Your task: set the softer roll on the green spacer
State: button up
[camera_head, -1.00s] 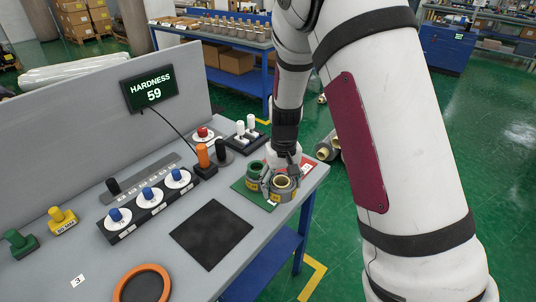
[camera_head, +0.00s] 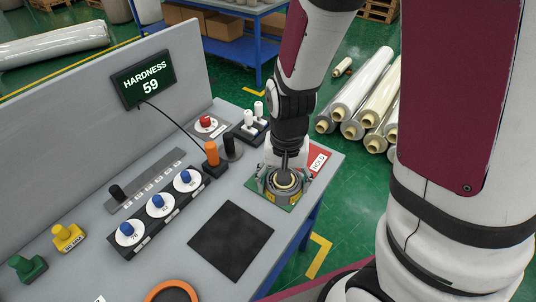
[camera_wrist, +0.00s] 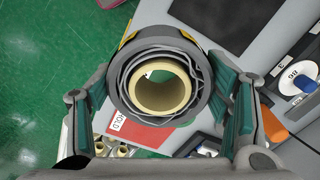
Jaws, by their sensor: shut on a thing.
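A grey wrapped roll with a cream core (camera_wrist: 160,88) sits upright between my gripper's teal-padded fingers in the wrist view. It also shows in the head view (camera_head: 284,188) at the right end of the bench. My gripper (camera_head: 284,178) is shut on its sides. Below the roll, a green square (camera_head: 283,207) shows only at its edges, largely hidden by the roll and gripper. I cannot tell whether the roll touches it. A display (camera_head: 144,79) reads HARDNESS 59.
A red HOLD pad (camera_head: 319,161) lies just beyond the green square. A black mat (camera_head: 231,240), a row of blue-knobbed dials (camera_head: 158,205) and an orange post (camera_head: 211,153) stand to the left. Large rolls (camera_head: 361,95) lie on the floor behind the bench.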

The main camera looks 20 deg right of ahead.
jog(key=w+d+f, duration=0.1)
jog(key=w+f, duration=0.1)
jog(key=w, duration=0.4)
jog(key=w+d+f, duration=0.1)
jog(key=w+f, duration=0.1)
jog(key=w, duration=0.5)
jog(key=shift+f+p, duration=0.4)
jog(key=shift+w+d+f, duration=0.1)
jog(key=shift+f, duration=0.1)
jog(key=shift+f, duration=0.1)
jog(key=o, duration=1.4)
jog(key=shift+c, duration=0.2)
